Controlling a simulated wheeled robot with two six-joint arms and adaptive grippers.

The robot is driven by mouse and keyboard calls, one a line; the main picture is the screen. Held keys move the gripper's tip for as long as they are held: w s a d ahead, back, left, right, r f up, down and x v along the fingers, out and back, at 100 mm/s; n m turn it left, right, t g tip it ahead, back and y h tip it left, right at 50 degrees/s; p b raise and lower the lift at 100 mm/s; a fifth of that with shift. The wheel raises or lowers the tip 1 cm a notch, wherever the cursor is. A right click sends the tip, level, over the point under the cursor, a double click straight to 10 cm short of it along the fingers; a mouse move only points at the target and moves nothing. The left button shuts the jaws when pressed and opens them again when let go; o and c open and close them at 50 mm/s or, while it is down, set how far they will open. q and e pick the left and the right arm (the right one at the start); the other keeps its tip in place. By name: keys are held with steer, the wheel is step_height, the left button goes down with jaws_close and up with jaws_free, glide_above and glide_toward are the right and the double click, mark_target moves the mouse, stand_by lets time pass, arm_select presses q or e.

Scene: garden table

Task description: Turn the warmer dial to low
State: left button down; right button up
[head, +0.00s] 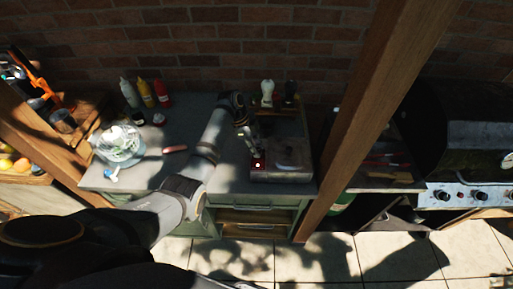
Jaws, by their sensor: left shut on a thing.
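The warmer (283,177) is a low grey box with a dark flat top at the right end of the grey-green counter. A small red patch with a bright spot shows at its left side. My left arm reaches across the counter from the lower left. My left gripper (254,157) points down at the warmer's left side, beside the red patch, and is shut on what appears to be the dial there. The fingers cover the dial, so its setting cannot be read. My right gripper is not in view.
A glass bowl (120,143) stands on the counter's left, with squeeze bottles (146,93) behind it. A white bottle (267,92) and a dark one stand behind the warmer. A wooden post (365,95) rises close on the right. A grill (470,150) is beyond it.

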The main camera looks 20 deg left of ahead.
arm_select(q)
steer(key=c, duration=1)
jaws_free()
steer(key=shift+c, duration=0.2)
steer(key=v, duration=1.2)
steer(key=shift+a, duration=0.1)
